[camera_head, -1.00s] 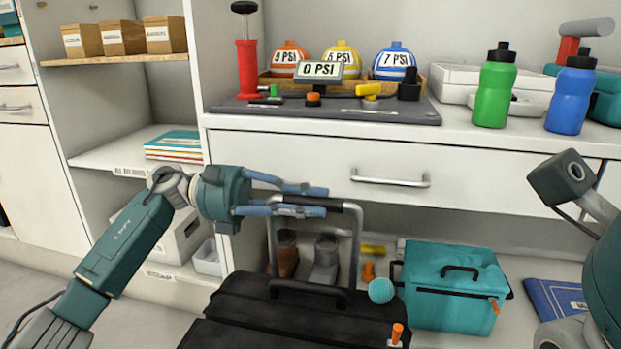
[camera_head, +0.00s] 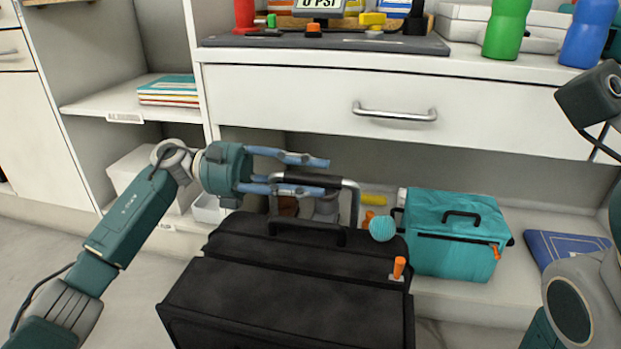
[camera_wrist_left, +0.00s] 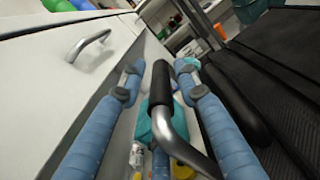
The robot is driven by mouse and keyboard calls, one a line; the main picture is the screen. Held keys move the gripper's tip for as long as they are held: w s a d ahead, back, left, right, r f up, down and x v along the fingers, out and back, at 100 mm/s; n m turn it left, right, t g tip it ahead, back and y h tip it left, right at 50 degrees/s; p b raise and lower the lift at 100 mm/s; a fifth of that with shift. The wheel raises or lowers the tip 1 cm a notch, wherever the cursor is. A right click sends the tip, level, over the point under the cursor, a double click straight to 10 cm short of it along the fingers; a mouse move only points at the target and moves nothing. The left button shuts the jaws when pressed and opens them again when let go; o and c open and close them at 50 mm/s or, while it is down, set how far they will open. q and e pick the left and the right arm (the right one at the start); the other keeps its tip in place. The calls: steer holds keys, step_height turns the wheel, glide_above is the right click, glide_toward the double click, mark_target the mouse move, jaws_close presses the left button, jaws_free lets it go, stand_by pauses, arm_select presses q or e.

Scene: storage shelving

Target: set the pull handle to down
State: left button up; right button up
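The pull handle (camera_head: 355,204) is a grey metal loop with a black grip on top of a black case (camera_head: 290,305). It stands a short way above the case's lid, partly extended. My left gripper (camera_head: 323,176) reaches in from the left at the height of the grip, its blue fingers apart. In the left wrist view, the handle's grip (camera_wrist_left: 161,84) lies between the two spread fingers, and neither finger is clearly closed on it. The fingers partly hide the grip in the head view. My right arm shows at the right edge, but its gripper fingers are out of view.
A teal bag (camera_head: 455,255) and a teal ball (camera_head: 382,228) are right of the handle. The white drawer front (camera_head: 300,105) with a metal handle (camera_head: 395,113) is behind and above.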

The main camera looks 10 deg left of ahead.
arm_select(q)
steer(key=shift+a, duration=0.15)
steer(key=a, duration=1.1)
steer(key=shift+a, duration=0.35)
